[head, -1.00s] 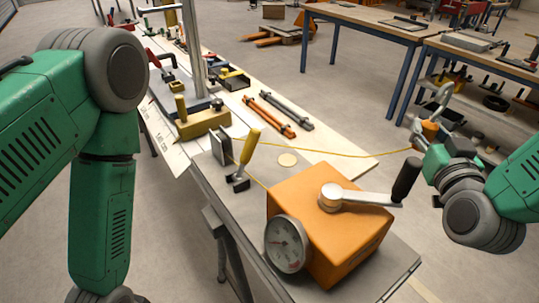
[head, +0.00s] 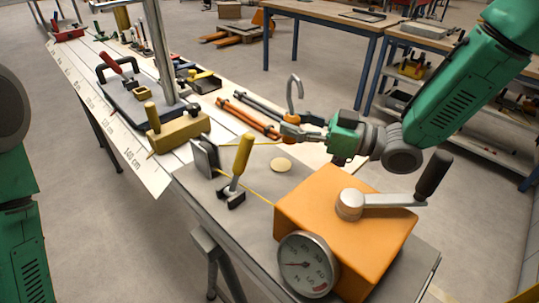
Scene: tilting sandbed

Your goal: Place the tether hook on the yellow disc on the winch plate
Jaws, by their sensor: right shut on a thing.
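The tether hook is a grey metal hook (head: 295,92) with an orange body, upright in my right gripper (head: 303,128). The gripper is shut on its orange part and holds it above the bench, up and slightly right of the yellow disc. The pale yellow disc (head: 281,164) lies flat and bare on the grey winch plate (head: 205,193), behind the orange winch box (head: 345,222). A yellow tether (head: 262,143) runs from the hook toward the black upright guide. My left arm shows at the left edge, but its gripper is out of view.
The winch has a crank with a black handle (head: 433,176) and a round gauge (head: 306,264). A yellow-handled lever (head: 241,160) stands left of the disc. A black sled (head: 135,95) with a post is farther back.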

